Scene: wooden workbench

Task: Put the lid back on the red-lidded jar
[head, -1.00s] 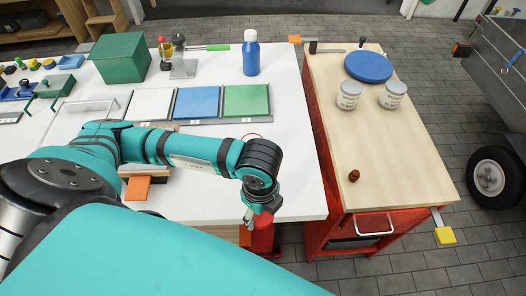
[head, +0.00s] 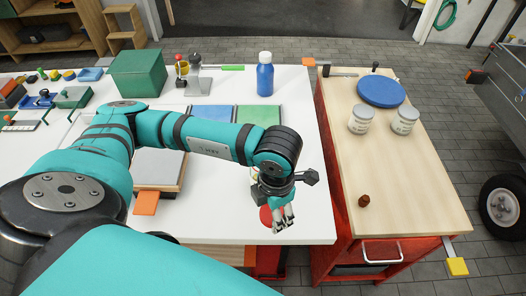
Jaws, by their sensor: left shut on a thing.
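My left gripper (head: 281,216) points down over the front right part of the white worktop, with its fingers close together. A round red lid (head: 266,216) shows at the left side of its fingers, and the gripper is shut on it. The fingers hide part of the lid. The jar that belongs to the red lid is not clearly visible; my left arm and wrist cover part of the worktop behind the gripper. My right gripper is out of view.
Two pale labelled jars (head: 361,119) (head: 404,120), a blue disc (head: 381,92) and a small brown object (head: 364,201) are on the wooden bench at right. A blue bottle (head: 265,75) and green box (head: 139,73) stand at the back. The worktop's front right corner is clear.

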